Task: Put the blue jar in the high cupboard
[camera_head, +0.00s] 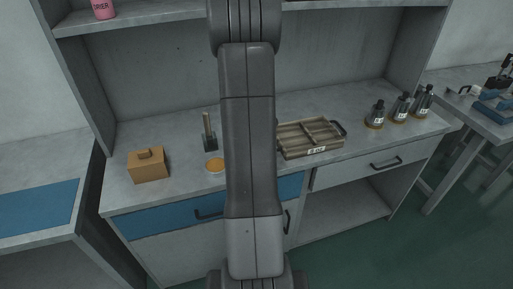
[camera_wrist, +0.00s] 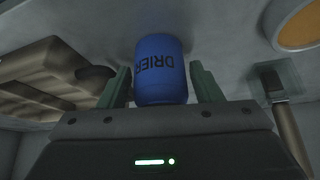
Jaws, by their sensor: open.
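The blue jar (camera_wrist: 160,60), marked DRIER, stands on the bench top in the wrist view, which is turned upside down. My gripper (camera_wrist: 161,84) is open, with one green finger on each side of the jar's near end. Small gaps seem to show beside the jar, and I cannot tell whether either finger touches it. In the head view my arm hides both the jar and my gripper. An upper shelf (camera_head: 150,14) crosses the top of the head view; no cupboard door shows there.
A pink jar (camera_head: 103,9) stands on the shelf at left. On the bench are a yellow-brown box (camera_head: 148,168), a dark block with a handle (camera_head: 209,140), an orange disc (camera_head: 214,166), a wooden tray (camera_head: 311,139) and dark bottles (camera_head: 375,115) at right.

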